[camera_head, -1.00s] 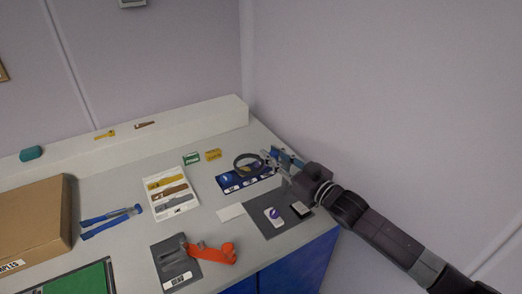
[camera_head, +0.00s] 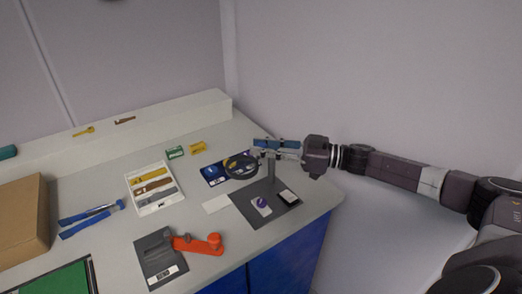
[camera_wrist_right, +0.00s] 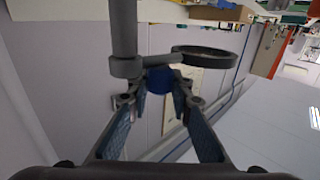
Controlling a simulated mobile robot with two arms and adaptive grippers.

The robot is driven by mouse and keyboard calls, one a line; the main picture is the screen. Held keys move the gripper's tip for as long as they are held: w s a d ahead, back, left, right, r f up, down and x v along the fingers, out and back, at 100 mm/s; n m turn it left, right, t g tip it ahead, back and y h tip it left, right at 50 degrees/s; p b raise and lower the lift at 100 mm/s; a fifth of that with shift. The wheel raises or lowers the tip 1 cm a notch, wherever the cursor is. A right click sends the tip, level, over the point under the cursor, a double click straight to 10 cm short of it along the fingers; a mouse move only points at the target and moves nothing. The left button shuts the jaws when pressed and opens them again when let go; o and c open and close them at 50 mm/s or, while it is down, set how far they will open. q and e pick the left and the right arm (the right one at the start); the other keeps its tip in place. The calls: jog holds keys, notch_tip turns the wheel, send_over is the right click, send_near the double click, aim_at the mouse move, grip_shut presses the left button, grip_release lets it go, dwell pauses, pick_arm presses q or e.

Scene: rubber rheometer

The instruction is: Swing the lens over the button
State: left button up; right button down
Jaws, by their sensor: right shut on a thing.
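The lens (camera_head: 241,166) is a round black-rimmed magnifier on a short arm from an upright grey post (camera_head: 271,168). The post stands on a dark base plate (camera_head: 243,203). The button looks to be the purple spot on a white card (camera_head: 262,205) on that plate; the lens is behind and left of it, not above it. My right gripper (camera_head: 258,149) is shut at the lens arm beside the post. In the right wrist view, a blue knob (camera_wrist_right: 158,80) sits between its fingers, with the post (camera_wrist_right: 124,30) and lens (camera_wrist_right: 205,54) beyond. My left gripper is out of view.
A dark square (camera_head: 288,197) lies right of the card. A blue printed card (camera_head: 213,174) lies under and behind the lens. An orange tool (camera_head: 197,243), a white tray (camera_head: 153,206) and blue-handled pliers (camera_head: 91,215) lie left. A wall stands close behind my right arm.

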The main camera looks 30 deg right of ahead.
jog(key=shift+s+r+n+g+y, duration=0.1)
jog(key=shift+s+n+g+y, duration=0.05)
jog(key=shift+n+g+y, duration=0.3)
dwell(0.3)
jog(key=c, duration=1.7)
grip_release()
